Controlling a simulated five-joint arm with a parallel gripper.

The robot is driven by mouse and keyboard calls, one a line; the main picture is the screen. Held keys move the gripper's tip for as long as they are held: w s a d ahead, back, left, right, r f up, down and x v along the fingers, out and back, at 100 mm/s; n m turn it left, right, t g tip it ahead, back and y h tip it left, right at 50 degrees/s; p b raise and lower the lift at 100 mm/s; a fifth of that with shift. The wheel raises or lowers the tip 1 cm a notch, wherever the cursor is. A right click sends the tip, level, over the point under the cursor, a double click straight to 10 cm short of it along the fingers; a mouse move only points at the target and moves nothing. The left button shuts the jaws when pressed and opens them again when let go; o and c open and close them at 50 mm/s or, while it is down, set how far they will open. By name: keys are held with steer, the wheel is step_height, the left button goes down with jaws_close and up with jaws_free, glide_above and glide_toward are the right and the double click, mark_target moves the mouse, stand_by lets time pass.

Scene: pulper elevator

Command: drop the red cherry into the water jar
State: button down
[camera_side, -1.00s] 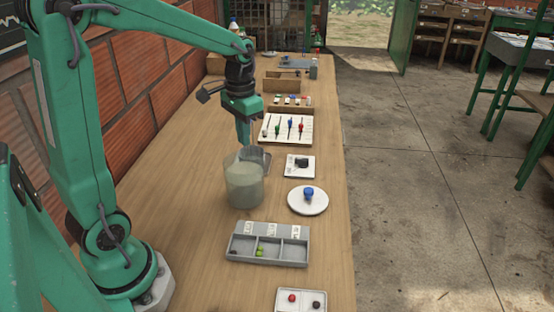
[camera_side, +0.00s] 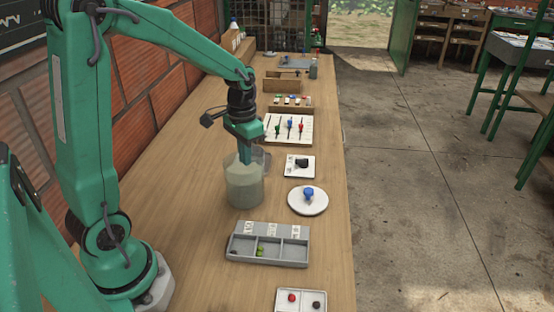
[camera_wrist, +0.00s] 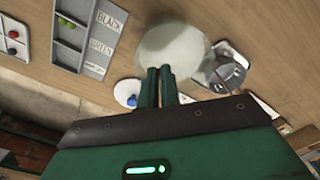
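The water jar (camera_side: 244,188) is a clear, cloudy round vessel on the bench; it also shows in the wrist view (camera_wrist: 170,48). My gripper (camera_side: 246,160) points down at the jar's mouth, its tips at or just inside the rim. In the wrist view the two green fingers (camera_wrist: 160,70) lie close together with a narrow gap. No cherry shows between them, but the space between the tips is hard to see. A red cherry (camera_side: 292,297) sits in a small white tray (camera_side: 281,308) at the near edge, away from my gripper, beside a dark cherry (camera_side: 316,305).
A grey three-compartment tray (camera_side: 232,250) with labels holds green and dark cherries. A white plate (camera_side: 315,208) carries a blue-topped object (camera_side: 308,191). A clear or shiny vessel (camera_side: 264,157) stands just behind the jar. A white panel (camera_side: 301,173) with a black item lies right of it.

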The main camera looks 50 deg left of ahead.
steer(key=c, duration=1.5)
jaws_free()
steer(key=shift+c, duration=0.2)
steer(key=shift+r, duration=3.9)
steer(key=s+d+r+t, duration=0.2)
steer(key=s+d, duration=0.2)
steer(key=s, duration=0.2)
steer(key=s+d+r+t, duration=0.1)
steer(key=s+d+t, duration=0.2)
steer(key=s, duration=0.4)
steer(key=shift+s+d+r+t, duration=0.15)
steer(key=shift+d+r+t, duration=0.2)
steer(key=shift+d, duration=0.55)
